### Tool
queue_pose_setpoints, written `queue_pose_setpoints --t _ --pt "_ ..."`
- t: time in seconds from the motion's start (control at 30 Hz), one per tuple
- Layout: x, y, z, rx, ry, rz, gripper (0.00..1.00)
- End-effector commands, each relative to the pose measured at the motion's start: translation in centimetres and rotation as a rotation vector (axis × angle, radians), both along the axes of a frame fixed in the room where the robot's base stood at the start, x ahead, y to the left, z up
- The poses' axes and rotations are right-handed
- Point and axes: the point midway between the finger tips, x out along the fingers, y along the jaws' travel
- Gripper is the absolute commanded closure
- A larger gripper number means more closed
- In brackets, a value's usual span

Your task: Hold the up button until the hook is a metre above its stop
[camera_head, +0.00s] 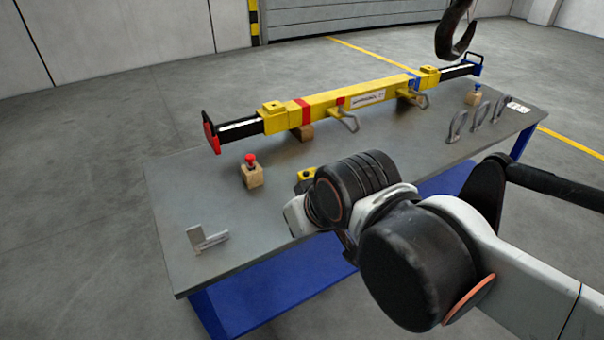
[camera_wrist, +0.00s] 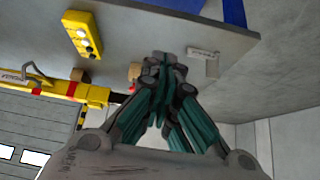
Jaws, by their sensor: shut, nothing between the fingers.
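The yellow control box (camera_wrist: 84,36) lies on the table and shows a row of several round buttons in the wrist view. I cannot read which button is up. In the head view only a corner of the yellow box (camera_head: 306,173) shows; my arm hides the rest. My gripper (camera_wrist: 163,62) is shut and empty, apart from the box and to its right in the wrist view. In the head view my arm hides the fingers. The dark hook (camera_head: 455,38) hangs at the top right, above the far end of the yellow beam. Its stop cannot be made out.
The yellow beam (camera_head: 347,99) rests on wooden blocks along the grey table (camera_head: 190,178). A red-topped wooden block (camera_head: 252,175), a metal square (camera_head: 207,240) and shackles (camera_head: 478,117) stand on it.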

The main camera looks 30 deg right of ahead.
Motion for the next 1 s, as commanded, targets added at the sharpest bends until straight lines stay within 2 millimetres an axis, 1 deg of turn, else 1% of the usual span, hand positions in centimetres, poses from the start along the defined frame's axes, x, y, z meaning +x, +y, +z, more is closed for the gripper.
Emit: queue_pose_setpoints --t 0.2,0.27,0.37,0.47,0.6,0.77,0.8,0.87,0.9,1.0 --pt "0.4 0.0 0.4 0.008 0.001 -0.004 1.0" --pt "1.0 0.1 1.0 0.022 0.001 -0.011 1.0" --pt "2.8 0.3 2.5 0.06 0.004 -0.031 1.0" --pt "5.6 0.5 4.3 0.118 0.007 -0.06 1.0" --pt "10.2 0.7 6.5 0.21 0.011 -0.105 1.0" --pt "15.6 0.6 8.1 0.315 0.015 -0.156 1.0" --pt "16.9 0.4 8.3 0.339 0.015 -0.17 1.0" --pt "18.9 -0.3 8.1 0.37 0.012 -0.193 1.0" --pt "20.1 -1.4 7.6 0.384 0.005 -0.212 1.0" --pt "22.9 -4.3 6.1 0.409 -0.016 -0.258 1.0"
